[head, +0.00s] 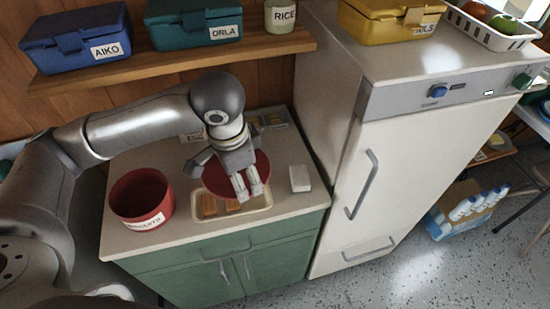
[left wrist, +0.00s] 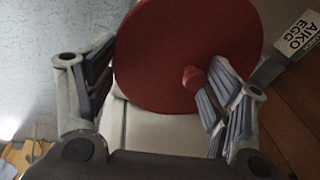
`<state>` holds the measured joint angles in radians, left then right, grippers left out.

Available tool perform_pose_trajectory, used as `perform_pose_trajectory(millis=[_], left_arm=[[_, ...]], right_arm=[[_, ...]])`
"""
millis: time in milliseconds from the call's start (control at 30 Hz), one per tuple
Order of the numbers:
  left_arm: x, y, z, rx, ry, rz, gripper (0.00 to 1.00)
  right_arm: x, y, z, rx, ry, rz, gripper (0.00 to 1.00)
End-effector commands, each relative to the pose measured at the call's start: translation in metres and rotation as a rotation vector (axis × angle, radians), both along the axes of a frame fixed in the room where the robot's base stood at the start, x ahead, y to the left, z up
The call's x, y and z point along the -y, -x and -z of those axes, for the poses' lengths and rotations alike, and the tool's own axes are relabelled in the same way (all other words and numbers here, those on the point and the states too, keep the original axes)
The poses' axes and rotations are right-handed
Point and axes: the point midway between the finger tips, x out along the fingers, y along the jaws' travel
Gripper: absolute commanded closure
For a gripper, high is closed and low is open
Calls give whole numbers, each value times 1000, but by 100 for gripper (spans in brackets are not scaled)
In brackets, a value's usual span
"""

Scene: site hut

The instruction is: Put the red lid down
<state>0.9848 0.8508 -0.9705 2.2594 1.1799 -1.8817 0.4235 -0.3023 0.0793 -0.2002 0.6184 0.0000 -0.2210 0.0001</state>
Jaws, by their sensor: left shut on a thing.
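The red lid (head: 217,182) is a round disc with a small knob, held by my left gripper (head: 247,190) over the worktop. The lid also shows large in the left wrist view (left wrist: 180,40), its knob (left wrist: 192,78) beside the right-hand finger. The left gripper is shut on the lid. The lid appears to be above a shallow cream tray (head: 236,218) with brown pieces in it, and partly covers it; the exact gap cannot be told. An open red tin (head: 140,180) with a partly readable white label stands to the left. My right gripper is not in view.
A white block (head: 300,178) lies right of the tray. The tall white fridge (head: 400,170) bounds the worktop (head: 178,228) on the right. A shelf (head: 180,63) with lidded boxes hangs above. A label reading AIKO EGG (left wrist: 300,33) shows in the left wrist view.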

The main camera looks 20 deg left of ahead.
Motion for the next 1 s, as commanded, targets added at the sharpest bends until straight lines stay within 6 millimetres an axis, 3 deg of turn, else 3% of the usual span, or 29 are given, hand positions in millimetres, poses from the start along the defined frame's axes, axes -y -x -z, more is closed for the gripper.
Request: perform_pose_trajectory(millis=[300,500,733,1000], left_arm=[[-11,-19,-12,-2,2,444,48],[-17,-27,-17,-2,1,635,48],[-18,-37,-16,-3,2,710,48],[-10,-83,3,-4,3,712,48]], right_arm=[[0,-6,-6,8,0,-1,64],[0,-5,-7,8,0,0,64],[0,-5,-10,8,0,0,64],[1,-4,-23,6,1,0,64]])
